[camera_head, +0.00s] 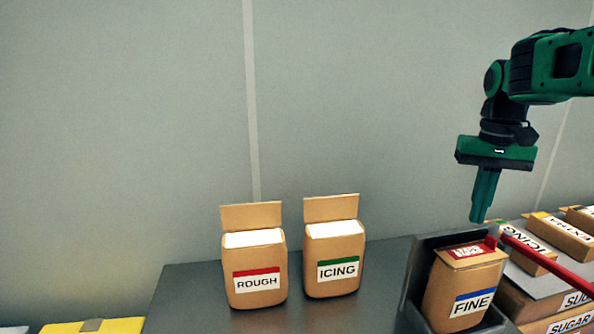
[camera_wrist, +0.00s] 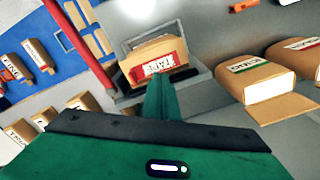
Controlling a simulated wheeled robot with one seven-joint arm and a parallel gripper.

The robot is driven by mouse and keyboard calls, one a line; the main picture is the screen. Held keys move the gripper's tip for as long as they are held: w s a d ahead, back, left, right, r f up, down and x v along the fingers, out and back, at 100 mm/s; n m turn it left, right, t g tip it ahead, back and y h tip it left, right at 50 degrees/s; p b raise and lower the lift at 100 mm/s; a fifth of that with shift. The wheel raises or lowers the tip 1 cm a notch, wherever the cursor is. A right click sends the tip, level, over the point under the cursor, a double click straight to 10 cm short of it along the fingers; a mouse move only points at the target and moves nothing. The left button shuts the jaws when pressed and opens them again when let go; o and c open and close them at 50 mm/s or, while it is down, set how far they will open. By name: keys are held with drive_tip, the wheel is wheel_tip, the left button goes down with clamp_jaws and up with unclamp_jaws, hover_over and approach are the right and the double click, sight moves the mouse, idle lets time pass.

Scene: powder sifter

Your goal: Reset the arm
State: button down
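My gripper (camera_head: 481,215) hangs from my green arm at the right of the head view, its fingers pointing down. The fingers are together at the middle of the gripper body, with nothing seen between them. They also show in the wrist view (camera_wrist: 156,80). Below and beside them stands a box labelled FINE (camera_head: 465,290) in a dark grey holder (camera_head: 420,262). A red-and-white label is on its top. In the wrist view the fingers overlap the front of a box with a red label (camera_wrist: 155,52); I cannot tell the gap in depth.
Open boxes labelled ROUGH (camera_head: 256,290) and ICING (camera_head: 333,275) stand on the dark grey table (camera_head: 195,285). More boxes, including an ICING one (camera_head: 532,256), lie at the right near a red bar (camera_head: 550,266). A yellow object (camera_head: 115,325) is at lower left. Air left of my gripper is clear.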

drive_tip(key=shift+r, duration=0.25)
drive_tip(key=s+d+f+m, duration=0.1)
drive_tip(key=s+f, duration=0.6)
drive_tip(key=s, duration=0.5)
drive_tip(key=s+d+f+m, duration=0.1)
drive_tip(key=s+d+f, duration=0.1)
drive_tip(key=s+f, duration=0.6)
drive_tip(key=s, duration=0.5)
drive_tip(key=shift+d+f+m, duration=0.2)
drive_tip(key=shift+m, duration=0.1)
drive_tip(key=shift+w+f, duration=0.2)
drive_tip(key=shift+w, duration=0.45)
